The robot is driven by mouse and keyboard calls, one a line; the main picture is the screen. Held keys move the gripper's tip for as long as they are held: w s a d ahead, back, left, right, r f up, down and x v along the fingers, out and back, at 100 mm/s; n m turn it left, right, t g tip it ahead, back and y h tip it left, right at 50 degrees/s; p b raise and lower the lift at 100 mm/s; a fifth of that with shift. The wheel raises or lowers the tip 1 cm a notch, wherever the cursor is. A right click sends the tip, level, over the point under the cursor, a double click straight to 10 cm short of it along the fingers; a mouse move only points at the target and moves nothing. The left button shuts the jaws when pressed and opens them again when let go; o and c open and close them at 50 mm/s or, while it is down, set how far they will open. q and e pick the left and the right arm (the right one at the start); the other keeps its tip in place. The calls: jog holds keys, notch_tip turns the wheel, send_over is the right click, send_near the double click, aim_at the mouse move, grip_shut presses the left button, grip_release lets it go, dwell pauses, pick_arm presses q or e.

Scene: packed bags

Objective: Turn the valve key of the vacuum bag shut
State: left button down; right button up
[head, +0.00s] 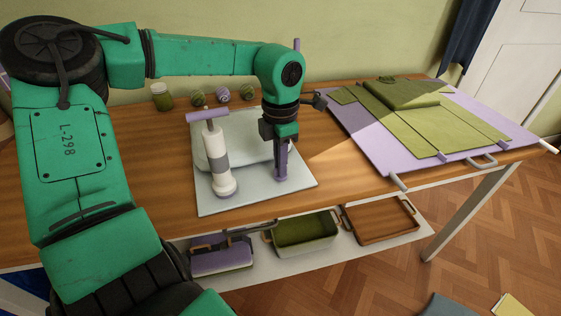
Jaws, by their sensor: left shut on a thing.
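The vacuum bag (240,132) is a pale grey-green, puffy block lying on a pale board (230,206). My left gripper (281,172) points straight down at the bag's front right side and covers part of it. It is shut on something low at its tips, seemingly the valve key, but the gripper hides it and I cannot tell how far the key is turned. A white hand pump (217,160) with a lilac T-handle stands upright left of the gripper, in front of the bag. My right gripper is not in view.
Several patterned balls (222,95) and a green jar (162,97) stand at the back. At right, folded green cloths (400,95) lie on a lilac board (373,150). Baskets (305,232) sit on a shelf below. Bare wood (335,150) lies between the two boards.

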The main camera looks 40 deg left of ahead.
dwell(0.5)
pick_arm(q)
jog(key=c, duration=0.9)
grip_release()
jog(key=shift+c, duration=0.2)
jog(key=shift+r, duration=0.1)
notch_tip(320, 180, up, 14)
jog(key=p, duration=0.1)
jog(key=shift+r+p, duration=0.25)
jog(key=shift+p, duration=0.1)
